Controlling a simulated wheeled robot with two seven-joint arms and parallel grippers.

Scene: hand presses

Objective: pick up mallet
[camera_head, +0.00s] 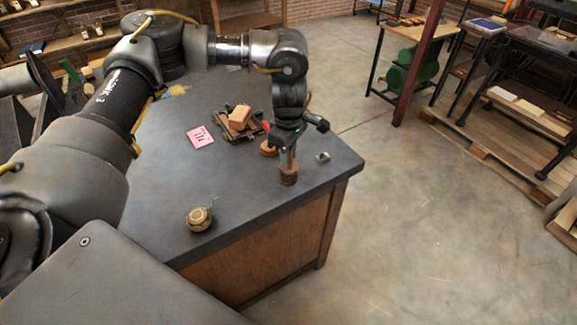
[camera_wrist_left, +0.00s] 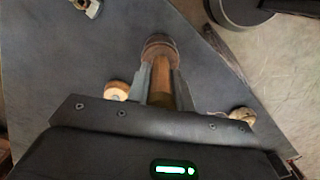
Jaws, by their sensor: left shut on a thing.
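The mallet has a brown round head (camera_head: 288,176) and a lighter wooden handle, with the head at the bottom, near the right edge of the dark worktop (camera_head: 245,195). My left gripper (camera_head: 287,152) points down from above and is shut on the mallet's handle. In the left wrist view, the two fingers (camera_wrist_left: 162,85) press the handle from both sides, and the mallet's head (camera_wrist_left: 160,46) shows beyond the tips. I cannot tell whether the head touches the worktop. My right gripper is not in view.
A round wooden piece (camera_head: 199,219) lies near the front edge. A pink note (camera_head: 200,137), a wooden block (camera_head: 239,114) on dark metalwork and a reddish round piece (camera_head: 267,149) are behind and left of the mallet. A small metal piece (camera_head: 322,157) lies to its right.

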